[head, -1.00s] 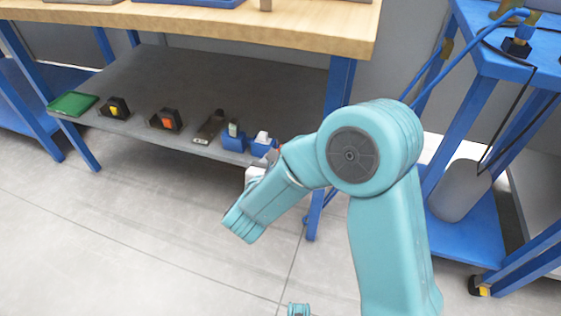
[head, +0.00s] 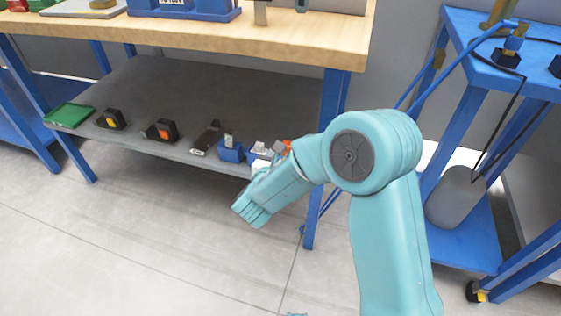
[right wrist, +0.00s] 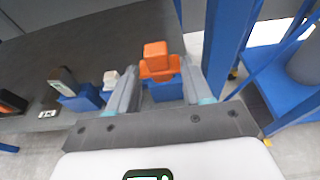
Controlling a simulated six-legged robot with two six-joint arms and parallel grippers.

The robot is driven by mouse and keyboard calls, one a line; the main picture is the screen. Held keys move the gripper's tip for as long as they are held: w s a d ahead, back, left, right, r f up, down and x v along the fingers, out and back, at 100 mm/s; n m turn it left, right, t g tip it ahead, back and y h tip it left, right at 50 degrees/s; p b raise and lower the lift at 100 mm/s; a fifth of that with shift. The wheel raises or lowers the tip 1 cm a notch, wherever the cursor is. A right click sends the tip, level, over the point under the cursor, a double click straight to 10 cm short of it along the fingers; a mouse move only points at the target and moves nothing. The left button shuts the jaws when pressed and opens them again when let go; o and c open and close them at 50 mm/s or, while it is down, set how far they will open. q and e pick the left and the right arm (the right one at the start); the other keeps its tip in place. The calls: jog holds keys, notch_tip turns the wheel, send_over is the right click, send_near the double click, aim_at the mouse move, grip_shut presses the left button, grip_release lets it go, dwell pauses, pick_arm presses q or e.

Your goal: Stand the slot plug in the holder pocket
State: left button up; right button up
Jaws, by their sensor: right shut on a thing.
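The orange slot plug (right wrist: 157,62) is between the fingertips of my right gripper (right wrist: 160,66) in the right wrist view. It has a narrower block above a wider part. A blue holder block (right wrist: 166,89) shows directly below the orange in that view, between the fingers. I cannot tell how deep the plug sits in its pocket. In the head view a bit of the orange plug (head: 287,146) shows beside my right gripper (head: 273,155), at the right end of the lower shelf. My left gripper is not in view.
The grey lower shelf (head: 180,95) also bears a blue holder with a grey piece (head: 230,151), a black-and-orange block (head: 161,131), a black-and-yellow block (head: 111,119) and a green tray (head: 69,115). A blue table leg (right wrist: 230,40) stands close on the right.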

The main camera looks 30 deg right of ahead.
aim_at(289, 142)
jog(key=shift+w+d+p, duration=0.4)
jog(key=shift+w+d, duration=1.35)
jog(key=shift+d, duration=0.25)
pick_arm(q)
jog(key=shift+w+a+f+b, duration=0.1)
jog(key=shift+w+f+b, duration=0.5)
jog(key=shift+b, duration=0.55)
pick_arm(e)
jog(key=shift+f, duration=1.15)
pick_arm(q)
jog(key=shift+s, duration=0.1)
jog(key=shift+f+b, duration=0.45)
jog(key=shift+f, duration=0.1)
